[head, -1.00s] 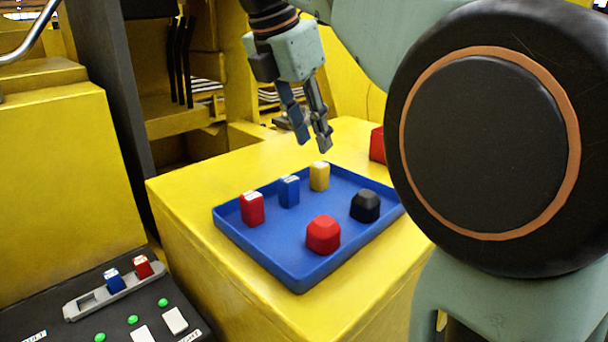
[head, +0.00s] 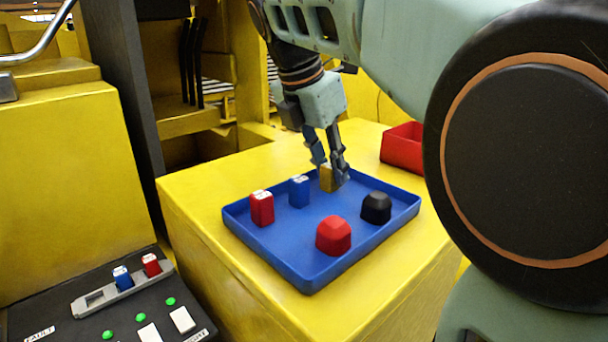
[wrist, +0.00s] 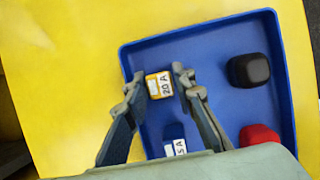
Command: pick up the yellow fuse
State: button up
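The yellow fuse (head: 326,179) stands upright in the far part of the blue tray (head: 265,259). Its label reads 20 A in the wrist view (wrist: 160,86). My gripper (head: 330,172) is down at the fuse, with one finger on either side of it. In the wrist view my gripper (wrist: 161,82) looks open, its fingertips close beside the fuse, and I cannot tell whether either touches it. One finger partly hides the fuse in the head view.
The tray also holds a blue fuse (head: 299,191), a red fuse (head: 262,208), a red block (head: 333,235) and a black block (head: 376,207). A red bin (head: 402,150) stands behind the tray. A panel holder (head: 97,300) at lower left carries a blue and a red fuse.

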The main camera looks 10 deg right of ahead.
grip_shut()
notch_tip(320, 180, up, 9)
jog(key=shift+r+p, duration=0.2)
jog(key=shift+p, duration=0.65)
jog(key=shift+r, duration=0.3)
jog(key=shift+a, duration=0.1)
